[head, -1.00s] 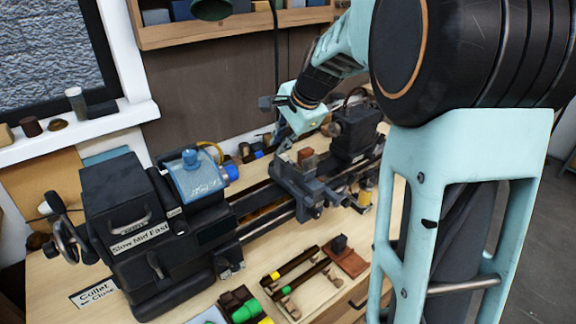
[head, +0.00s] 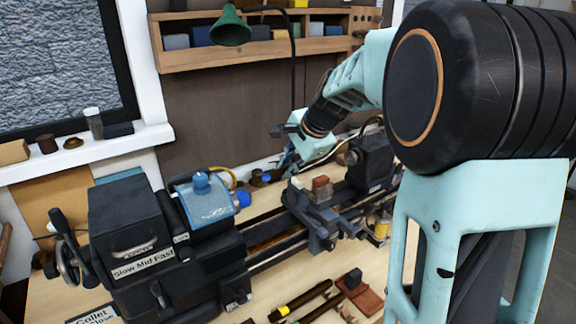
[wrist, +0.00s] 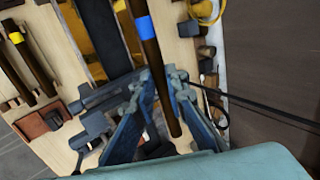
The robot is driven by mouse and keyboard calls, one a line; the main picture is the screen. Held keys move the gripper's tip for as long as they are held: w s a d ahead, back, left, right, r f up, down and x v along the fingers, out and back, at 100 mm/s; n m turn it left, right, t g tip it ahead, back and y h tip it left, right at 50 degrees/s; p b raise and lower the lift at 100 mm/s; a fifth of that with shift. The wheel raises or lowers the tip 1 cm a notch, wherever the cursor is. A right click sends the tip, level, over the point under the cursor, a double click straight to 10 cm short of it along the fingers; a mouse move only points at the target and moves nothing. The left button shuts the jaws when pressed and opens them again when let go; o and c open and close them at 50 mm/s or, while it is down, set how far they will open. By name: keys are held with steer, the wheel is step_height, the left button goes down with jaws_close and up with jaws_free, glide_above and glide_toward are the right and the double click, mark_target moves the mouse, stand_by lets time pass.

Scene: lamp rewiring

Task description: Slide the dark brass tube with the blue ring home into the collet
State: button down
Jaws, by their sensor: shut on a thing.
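The dark brass tube with the blue ring (wrist: 146,28) is between the fingers of my gripper (wrist: 160,84) in the wrist view. The gripper is shut on it. The tube runs up past the top of that view, and its lower end shows between the fingers. The collet opening is not visible. A clear blue guard (head: 205,202) and a blue round part (head: 243,199) are at the headstock's right end.
The tailstock (head: 372,160) stands at the right end of the bed. Small parts line the bench behind the lathe. A green lamp (head: 230,27) hangs above.

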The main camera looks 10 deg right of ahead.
steer(key=f+b, duration=0.1)
steer(key=f, duration=0.1)
steer(key=f+b, duration=0.1)
steer(key=shift+s+a+f+b, duration=0.15)
steer(key=shift+a+f+b, duration=0.15)
steer(key=shift+a+f, duration=0.1)
steer(key=shift+s+a, duration=0.35)
steer(key=shift+a, duration=0.4)
steer(key=shift+s+a, duration=0.3)
steer(key=shift+a, duration=0.45)
stand_by(1.4)
steer(key=c, duration=1.8)
jaws_free()
steer(key=shift+c, duration=0.2)
